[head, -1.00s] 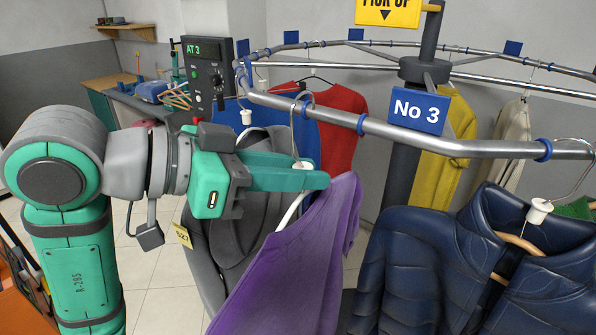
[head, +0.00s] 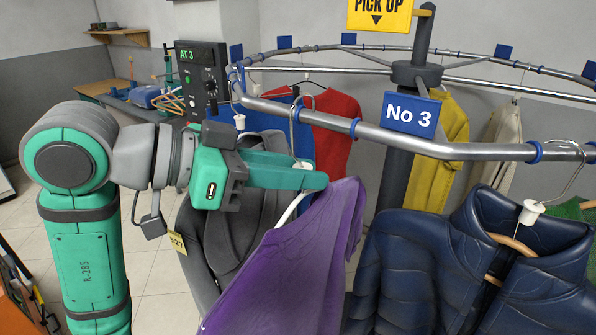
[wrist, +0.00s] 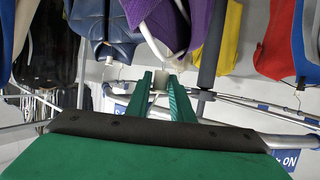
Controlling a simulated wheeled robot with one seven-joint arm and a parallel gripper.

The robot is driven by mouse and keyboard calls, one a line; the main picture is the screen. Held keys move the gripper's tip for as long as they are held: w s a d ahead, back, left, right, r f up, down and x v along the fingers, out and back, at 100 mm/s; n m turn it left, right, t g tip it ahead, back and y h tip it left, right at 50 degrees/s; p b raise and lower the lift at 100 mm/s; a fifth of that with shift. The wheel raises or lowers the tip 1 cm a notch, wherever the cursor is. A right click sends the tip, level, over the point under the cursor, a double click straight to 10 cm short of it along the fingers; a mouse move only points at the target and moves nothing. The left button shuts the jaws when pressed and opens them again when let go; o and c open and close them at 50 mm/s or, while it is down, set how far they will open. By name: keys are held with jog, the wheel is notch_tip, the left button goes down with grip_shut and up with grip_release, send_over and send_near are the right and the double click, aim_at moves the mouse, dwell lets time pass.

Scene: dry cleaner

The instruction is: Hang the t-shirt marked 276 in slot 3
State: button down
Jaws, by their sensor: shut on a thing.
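The purple t-shirt (head: 290,265) hangs from a white hanger in my gripper (head: 316,181). My gripper is shut on the white collar (head: 301,165) below the hanger's hook. The wrist view also shows the gripper (wrist: 158,84) and the purple cloth (wrist: 160,20). The wire hook (head: 292,125) rises across the front rail (head: 320,121); I cannot tell whether it sits over the rail or only overlaps it in the picture. The blue No 3 sign (head: 411,115) is on this rail, right of the hook. No number shows on the t-shirt.
A dark blue puffer jacket (head: 440,265) hangs close on the right. A grey garment (head: 245,200) with a yellow tag hangs behind my gripper. Blue, red (head: 336,130) and yellow garments hang farther back. The control box (head: 203,80) reads AT 3.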

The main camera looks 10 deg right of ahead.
jog(key=shift+w, duration=0.1)
jog(key=shift+w+d, duration=2)
jog(key=shift+d, duration=0.1)
jog(key=shift+f, duration=0.15)
jog(key=shift+f, duration=1.45)
jog(key=shift+f, duration=0.2)
dwell(0.3)
jog(key=c, duration=1.5)
grip_release()
